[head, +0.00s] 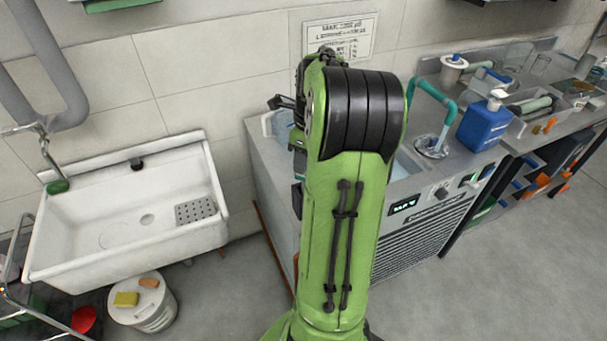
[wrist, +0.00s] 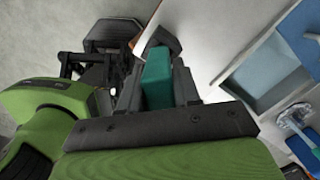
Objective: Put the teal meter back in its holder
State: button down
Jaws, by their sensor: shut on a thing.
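The teal meter (wrist: 157,84) shows in the wrist view as a teal block between the two dark fingers of my gripper (wrist: 158,72). My gripper is shut on it. A dark grey piece lies just beyond its far end; I cannot tell whether it is part of the meter. In the head view my green arm stands in front of the grey bath unit (head: 418,230) and hides the meter and most of my gripper. I cannot make out the holder with certainty in either view.
A white sink (head: 70,232) stands at the left, with a white bucket (head: 145,318) below it. On the counter at the right are a blue bottle (head: 482,126), a teal pipe (head: 447,112) and several small items. A sign (head: 340,40) hangs on the wall.

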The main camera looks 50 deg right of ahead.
jog(key=shift+f+b, duration=0.3)
jog(key=shift+f, duration=1.65)
jog(key=c, duration=0.8)
grip_release()
